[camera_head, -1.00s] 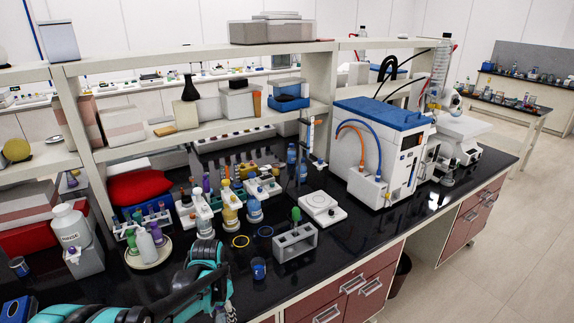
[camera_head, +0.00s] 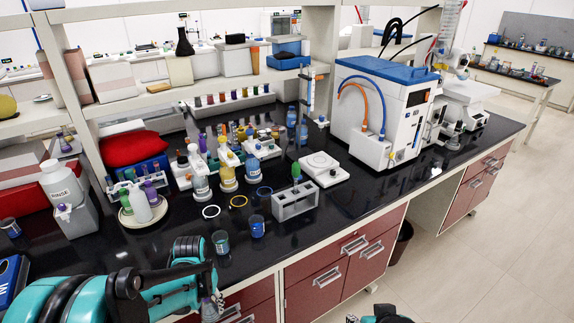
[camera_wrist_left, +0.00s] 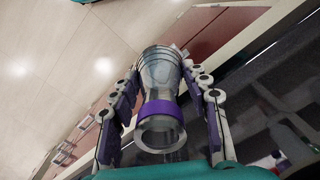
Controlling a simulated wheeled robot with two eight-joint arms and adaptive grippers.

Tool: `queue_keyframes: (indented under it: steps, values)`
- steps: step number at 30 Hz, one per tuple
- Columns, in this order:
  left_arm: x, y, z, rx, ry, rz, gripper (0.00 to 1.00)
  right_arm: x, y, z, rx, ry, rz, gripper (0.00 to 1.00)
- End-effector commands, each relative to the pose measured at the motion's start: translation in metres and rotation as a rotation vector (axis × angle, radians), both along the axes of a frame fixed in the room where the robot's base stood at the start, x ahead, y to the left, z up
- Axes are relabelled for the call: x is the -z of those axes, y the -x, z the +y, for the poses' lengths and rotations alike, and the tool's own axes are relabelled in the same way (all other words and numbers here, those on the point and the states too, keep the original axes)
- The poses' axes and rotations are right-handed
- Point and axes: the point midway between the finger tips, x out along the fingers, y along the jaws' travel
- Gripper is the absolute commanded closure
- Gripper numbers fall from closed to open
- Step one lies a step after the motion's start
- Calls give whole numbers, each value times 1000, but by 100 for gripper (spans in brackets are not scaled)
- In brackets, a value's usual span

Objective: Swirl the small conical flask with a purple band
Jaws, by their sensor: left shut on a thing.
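The small conical flask (camera_wrist_left: 168,70) with a purple band (camera_wrist_left: 163,109) at its neck is in the left wrist view, its open mouth toward the camera. My left gripper (camera_wrist_left: 163,80) is shut on it, one finger along each side. In the head view my left gripper (camera_head: 212,301) is at the bottom, by the bench's front edge; the flask there is small and mostly hidden. A small part of my right arm shows at the bottom edge of the head view; its finger state cannot be made out.
The black bench (camera_head: 320,222) carries two small blue beakers (camera_head: 257,227), a grey rack (camera_head: 296,203), coloured rings (camera_head: 238,202) and a white flat device (camera_head: 321,168). A large white machine with a blue lid (camera_head: 385,70) stands at right. Red drawers (camera_head: 340,270) face the open floor.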

Motion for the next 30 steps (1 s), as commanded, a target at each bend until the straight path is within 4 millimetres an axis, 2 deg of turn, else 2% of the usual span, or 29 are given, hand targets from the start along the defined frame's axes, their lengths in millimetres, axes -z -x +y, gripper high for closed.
queue_keyframes:
  steps: [3,4,5,6,7,8,10,11,12,14,15,16,18,19,20,21,22,23,24,26,27,30]
  values:
    - [0,0,-50,19,3,0,86,0,0,0,0,0,0,52]
    - [0,0,-51,13,2,0,86,-1,0,0,0,0,0,52]
    - [0,0,-37,1,1,0,86,-1,0,0,0,0,0,52]
    - [-1,0,-11,-9,1,0,86,-1,0,0,0,0,0,52]
    - [-1,0,-1,-7,2,0,86,-1,0,0,0,0,0,52]
    - [-1,0,0,0,3,0,86,-1,0,0,0,0,0,52]
    - [0,0,-40,20,4,0,86,-1,0,0,0,0,0,52]
    - [0,0,-50,19,3,0,86,-1,0,0,0,0,0,52]
    - [0,0,-48,9,2,0,86,-1,0,0,0,0,0,52]
    - [0,0,-11,-9,1,0,86,-1,0,0,0,0,0,52]
    - [0,0,1,-5,2,0,86,-1,0,0,0,0,0,52]
    - [0,0,-3,4,3,0,86,-1,0,0,0,0,0,52]
    - [0,0,-44,21,4,0,86,-1,0,0,0,0,0,52]
    - [0,0,-52,17,3,0,86,-1,0,0,0,0,0,52]
    - [0,0,-48,9,2,0,86,-1,0,0,0,0,0,52]
    - [0,0,-23,-6,1,0,86,-1,0,0,0,0,0,52]
    - [0,0,-7,-8,1,0,86,-1,0,0,0,0,0,52]
    - [0,0,1,-5,2,0,86,0,0,0,0,0,0,52]
    - [0,0,-8,8,4,0,86,0,0,0,0,0,0,52]
    - [0,0,-44,21,4,0,86,-1,0,0,0,0,0,52]
    - [0,0,-52,16,2,0,86,-1,0,0,0,0,0,52]
    - [0,0,-48,6,2,0,86,0,0,0,0,0,0,52]
